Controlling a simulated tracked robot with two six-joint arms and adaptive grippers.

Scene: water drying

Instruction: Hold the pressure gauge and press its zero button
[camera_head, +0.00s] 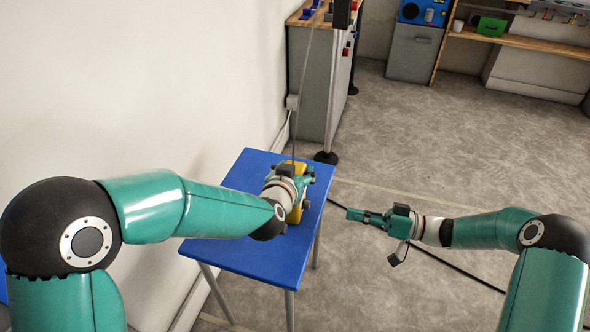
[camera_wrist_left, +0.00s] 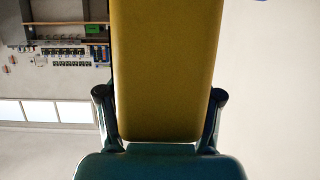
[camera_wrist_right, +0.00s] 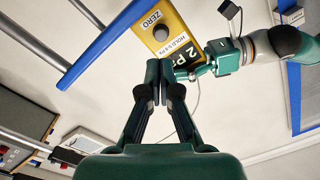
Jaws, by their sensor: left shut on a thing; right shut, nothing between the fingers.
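The yellow pressure gauge (camera_head: 294,215) is over the blue table, partly hidden behind my left wrist. My left gripper (camera_head: 306,176) is shut on it. In the left wrist view the gauge's plain yellow body (camera_wrist_left: 165,70) sits between the two fingers. In the right wrist view the gauge's labelled face (camera_wrist_right: 178,45) shows a dark round zero button (camera_wrist_right: 161,33) beside the word ZERO. My right gripper (camera_head: 353,214) is shut and empty, right of the table and apart from the gauge. Its closed fingertips (camera_wrist_right: 158,75) appear just below the gauge face in the right wrist view.
The blue table (camera_head: 257,255) stands close to the white wall on the left. A grey cabinet (camera_head: 310,85) is behind it. A dark cable (camera_head: 460,267) lies on the floor. The floor right of the table is mostly open.

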